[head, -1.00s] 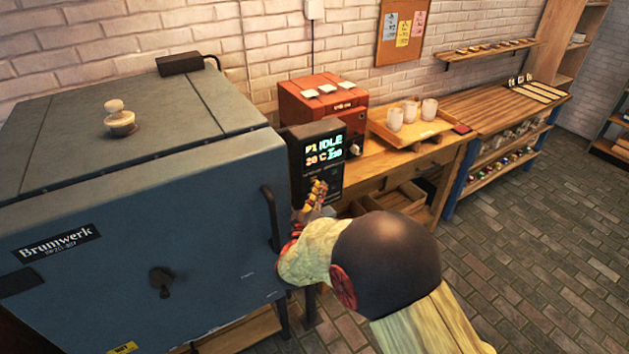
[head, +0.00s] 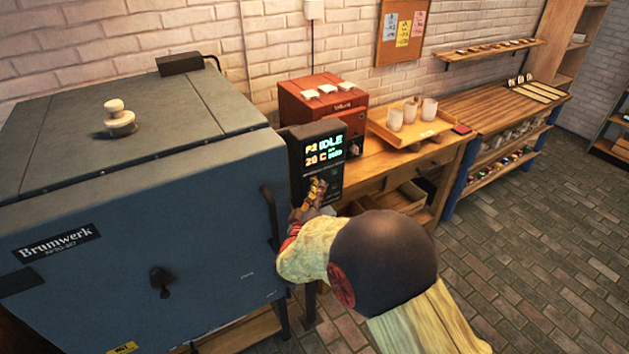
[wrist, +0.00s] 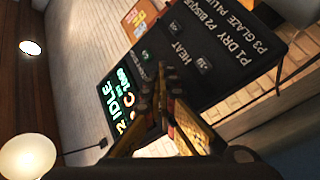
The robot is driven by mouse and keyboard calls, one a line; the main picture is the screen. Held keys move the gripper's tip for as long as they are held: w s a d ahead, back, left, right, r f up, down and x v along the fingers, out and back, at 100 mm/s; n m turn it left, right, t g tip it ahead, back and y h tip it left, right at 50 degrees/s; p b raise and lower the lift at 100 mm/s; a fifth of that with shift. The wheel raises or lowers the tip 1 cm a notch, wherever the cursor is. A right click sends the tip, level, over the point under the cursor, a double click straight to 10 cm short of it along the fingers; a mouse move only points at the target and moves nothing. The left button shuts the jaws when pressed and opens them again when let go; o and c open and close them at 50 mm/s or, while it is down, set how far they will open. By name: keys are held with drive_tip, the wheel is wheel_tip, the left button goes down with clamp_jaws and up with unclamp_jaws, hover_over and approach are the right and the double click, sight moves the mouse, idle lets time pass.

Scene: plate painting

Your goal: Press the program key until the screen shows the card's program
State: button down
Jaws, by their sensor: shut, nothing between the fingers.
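The kiln controller (head: 331,177) is a dark box on the kiln's right side. Its lit screen (head: 324,148) reads P2 IDLE with 20 C below; it also shows sideways in the wrist view (wrist: 116,100). The panel (wrist: 215,60) lists P1 DRY, P2 BISQUE, P3 GLAZE and a cut-off P4, and a HEAT label. My gripper (head: 317,187) is shut and empty, its tips at the panel just below the screen. The tips (wrist: 164,70) cover part of the key area, so I cannot tell whether they touch the program key. I cannot identify the card or its program.
The blue-grey kiln (head: 150,230) fills the left, with a handle beside my gripper. A red device (head: 320,100) stands behind the controller. A wooden tray (head: 440,130) with white cups sits on the bench. A cork board (head: 383,50) holds small notes. The brick floor at right is clear.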

idle(0.3)
drive_tip(key=shift+s+d, duration=0.45)
drive_tip(key=shift+s, duration=0.2)
drive_tip(key=shift+s+d+p, duration=0.35)
drive_tip(key=shift+s+d, duration=0.35)
drive_tip(key=shift+s, duration=0.35)
drive_tip(key=shift+s+d+p, duration=0.3)
drive_tip(key=shift+s+d, duration=0.4)
drive_tip(key=shift+s, duration=0.35)
